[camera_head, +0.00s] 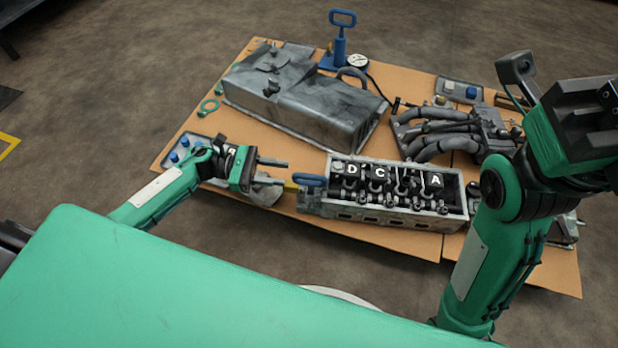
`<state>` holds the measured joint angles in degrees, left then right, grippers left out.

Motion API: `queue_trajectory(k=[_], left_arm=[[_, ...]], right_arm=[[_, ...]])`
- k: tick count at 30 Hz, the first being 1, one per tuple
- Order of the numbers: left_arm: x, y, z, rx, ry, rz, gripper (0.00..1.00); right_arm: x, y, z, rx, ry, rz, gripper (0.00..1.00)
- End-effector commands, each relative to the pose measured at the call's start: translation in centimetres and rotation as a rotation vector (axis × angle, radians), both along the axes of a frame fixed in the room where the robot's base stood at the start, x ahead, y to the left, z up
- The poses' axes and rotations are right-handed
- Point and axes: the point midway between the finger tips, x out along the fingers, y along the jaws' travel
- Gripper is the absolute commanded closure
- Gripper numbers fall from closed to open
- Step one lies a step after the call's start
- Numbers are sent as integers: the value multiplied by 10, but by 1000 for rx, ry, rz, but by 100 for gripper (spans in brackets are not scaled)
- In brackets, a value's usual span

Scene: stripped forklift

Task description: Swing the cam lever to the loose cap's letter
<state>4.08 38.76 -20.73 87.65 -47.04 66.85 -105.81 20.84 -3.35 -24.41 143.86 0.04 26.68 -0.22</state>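The grey cylinder head (390,218) lies on the cardboard at centre right. Its caps show the letters D (351,169), C (379,173) and A (435,181); no letter is readable between C and A. I cannot tell which cap is loose. The blue-handled lever (311,179) sticks out at the head's left end. A yellow piece (291,187) is beside it. My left gripper (284,170) is left of the lever, fingers apart and pointing at it, with a gap and nothing visible between them. My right gripper (585,120) is raised at the right; its fingertips are unclear.
A large grey cover (300,105) lies behind the head. A blue-handled tool (341,40) and a gauge (357,62) stand at the back. Dark manifold pipes (435,135) lie behind right. A small tray with blue parts (180,152) is at the left. Some cardboard in front is clear.

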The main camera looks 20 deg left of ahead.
Motion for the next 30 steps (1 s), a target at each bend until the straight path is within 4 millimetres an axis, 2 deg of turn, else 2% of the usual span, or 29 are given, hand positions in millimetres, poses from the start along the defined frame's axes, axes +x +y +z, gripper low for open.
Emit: queue_trajectory(k=[1,6,12,17,25,30], left_arm=[[2,-12,-2,-3,-3,-2,64],[7,-46,-2,-3,-2,-1,64],[12,-73,-1,-2,0,0,64],[13,-81,-1,0,1,2,64],[13,-82,0,0,2,2,64],[13,-82,0,0,2,2,97]], right_arm=[[-1,-1,-2,4,-5,1,64],[-2,-3,0,16,-15,5,64],[-4,-4,3,24,-24,8,64],[-5,-5,5,29,-27,12,64],[-5,-5,6,32,-27,13,64],[-5,-5,6,31,-27,12,64]])
